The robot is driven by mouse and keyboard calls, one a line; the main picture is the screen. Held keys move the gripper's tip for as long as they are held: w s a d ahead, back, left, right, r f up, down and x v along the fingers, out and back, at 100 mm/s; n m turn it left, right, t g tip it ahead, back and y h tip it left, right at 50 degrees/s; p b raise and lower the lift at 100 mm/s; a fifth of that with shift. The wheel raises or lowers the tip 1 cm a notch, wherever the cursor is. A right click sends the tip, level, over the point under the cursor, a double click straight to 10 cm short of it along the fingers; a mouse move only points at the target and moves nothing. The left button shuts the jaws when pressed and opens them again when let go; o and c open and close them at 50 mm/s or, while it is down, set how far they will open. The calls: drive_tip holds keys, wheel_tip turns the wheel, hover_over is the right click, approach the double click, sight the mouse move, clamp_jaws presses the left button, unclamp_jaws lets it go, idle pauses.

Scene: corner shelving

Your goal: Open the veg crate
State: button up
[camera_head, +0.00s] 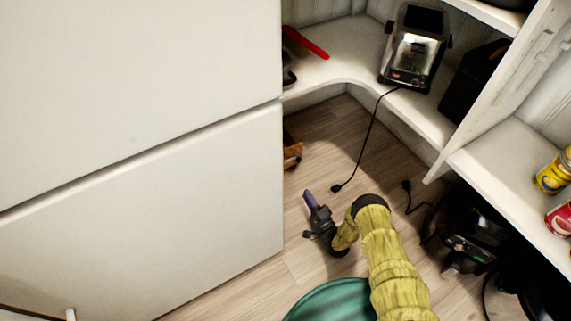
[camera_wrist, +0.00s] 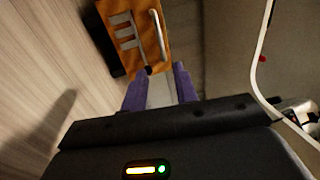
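The veg crate shows in the wrist view as an orange-brown wooden front (camera_wrist: 180,30) with pale slots on its left. A white bar handle (camera_wrist: 158,35) runs along the front, roughly in line with the gap between my fingers. In the head view only a small orange part of the crate (camera_head: 293,155) shows, under the corner shelf; the white cabinet hides the rest. My gripper (camera_wrist: 161,68) has two purple fingers, spread apart with nothing visible between them. It points at the crate, with the handle just beyond the fingertips. My gripper also shows in the head view (camera_head: 309,198), low over the floor.
A large white cabinet (camera_head: 140,190) fills the left. The corner shelf (camera_head: 345,65) holds a toaster-like appliance (camera_head: 414,45) and a red-handled item (camera_head: 306,43). A cord (camera_head: 370,130) hangs to the floor. Black appliances (camera_head: 465,235) stand at right. Wooden floor (camera_head: 345,145) lies open between.

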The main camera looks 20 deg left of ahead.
drive_tip(key=shift+w+a, duration=0.1)
drive_tip(key=b+x, duration=0.8)
drive_tip(key=x, duration=0.8)
drive_tip(key=shift+w+a, duration=0.2)
drive_tip(key=shift+w+a+r, duration=0.2)
clamp_jaws()
